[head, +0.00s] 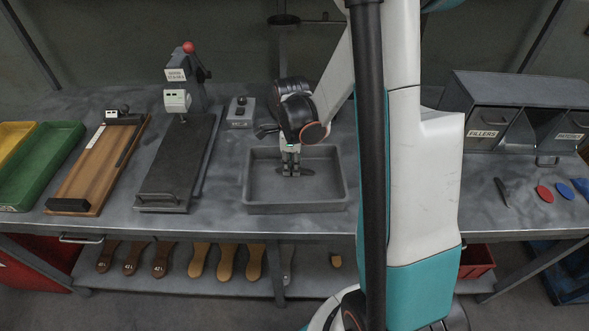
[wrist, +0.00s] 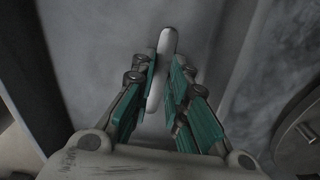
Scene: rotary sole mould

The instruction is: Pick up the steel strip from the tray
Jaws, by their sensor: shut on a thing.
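The steel strip (wrist: 165,45) shows in the wrist view as a narrow, pale, round-ended piece standing lengthwise between my fingers. My gripper (wrist: 162,80) is shut on it, with the teal finger pads on either side; the strip's far end sticks out past the fingertips. In the head view my gripper (head: 291,173) points down inside the grey tray (head: 296,208), close to its floor. A dark patch lies beside the fingertips there; I cannot tell strip from shadow. I cannot tell whether the strip touches the tray floor.
A small grey box with a knob (head: 240,111) stands behind the tray. A press with a red ball (head: 189,48) and a dark plate (head: 178,160) are to its left. A cabinet labelled FILLERS (head: 482,132) stands at the right. My arm hides the bench right of the tray.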

